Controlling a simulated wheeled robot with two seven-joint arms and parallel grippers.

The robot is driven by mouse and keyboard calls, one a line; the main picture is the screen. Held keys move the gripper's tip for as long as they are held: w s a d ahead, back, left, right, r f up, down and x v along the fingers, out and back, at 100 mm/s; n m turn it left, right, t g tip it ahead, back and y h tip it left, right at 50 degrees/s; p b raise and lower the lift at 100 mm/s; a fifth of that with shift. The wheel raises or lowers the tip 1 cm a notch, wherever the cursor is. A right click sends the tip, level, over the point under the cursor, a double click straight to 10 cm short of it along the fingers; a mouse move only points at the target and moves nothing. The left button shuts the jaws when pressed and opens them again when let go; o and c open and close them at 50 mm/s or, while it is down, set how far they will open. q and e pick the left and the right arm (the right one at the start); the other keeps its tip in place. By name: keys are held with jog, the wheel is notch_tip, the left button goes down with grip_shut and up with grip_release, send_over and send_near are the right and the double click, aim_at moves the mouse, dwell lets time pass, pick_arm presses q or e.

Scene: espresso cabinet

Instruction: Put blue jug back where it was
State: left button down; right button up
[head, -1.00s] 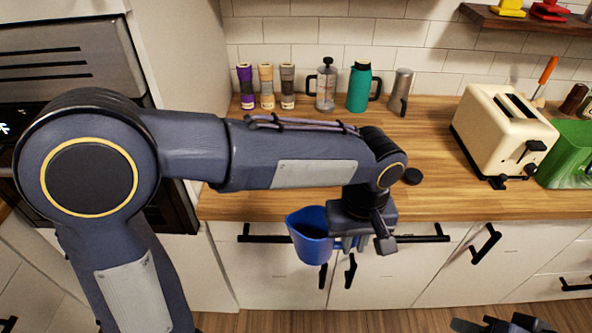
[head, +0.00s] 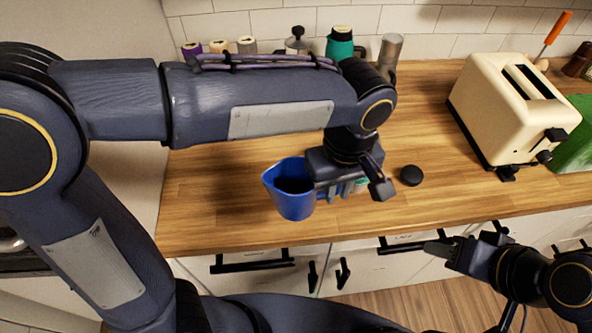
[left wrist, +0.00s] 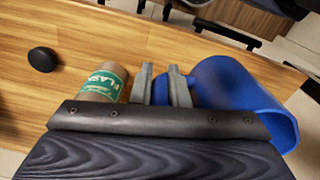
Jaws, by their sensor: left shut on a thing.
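The blue jug (head: 292,200) is upright in the head view, over the front part of the wooden counter. My left gripper (head: 338,190) is at its right side, shut on its handle. In the left wrist view the fingers (left wrist: 163,88) close on the handle side of the jug (left wrist: 238,95). I cannot tell whether the jug touches the counter. My right gripper (head: 468,248) is at the lower right, in front of the cabinet fronts and apart from the jug. Its finger gap is unclear.
A flask with a green label (left wrist: 103,82) stands close beside my left fingers. A black disc (head: 411,175) lies right of them. A cream toaster (head: 512,108) stands at right. A teal jug (head: 339,43), metal pitcher (head: 391,50) and several containers line the back wall. The counter's left is clear.

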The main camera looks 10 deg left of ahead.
pick_arm(q)
jog(key=w+a+f, duration=0.1)
jog(key=w+f, duration=0.1)
jog(key=w, duration=0.1)
jog(key=w+a+f+p, duration=0.1)
jog(key=w+a+f, duration=0.1)
jog(key=w+f, duration=0.1)
jog(key=w+a+f, duration=0.2)
jog(key=w, duration=0.1)
jog(key=shift+a+f+p, duration=0.15)
jog(key=shift+f+p, duration=0.15)
jog(key=shift+p, duration=0.1)
jog(key=shift+w+a+f, duration=0.1)
jog(key=shift+w+f, duration=0.05)
jog(key=f, duration=0.4)
jog(key=shift+w+a, duration=0.2)
jog(key=shift+w, duration=0.1)
jog(key=shift+f, duration=0.1)
jog(key=shift+f, duration=0.15)
jog(key=c, duration=1.4)
grip_release()
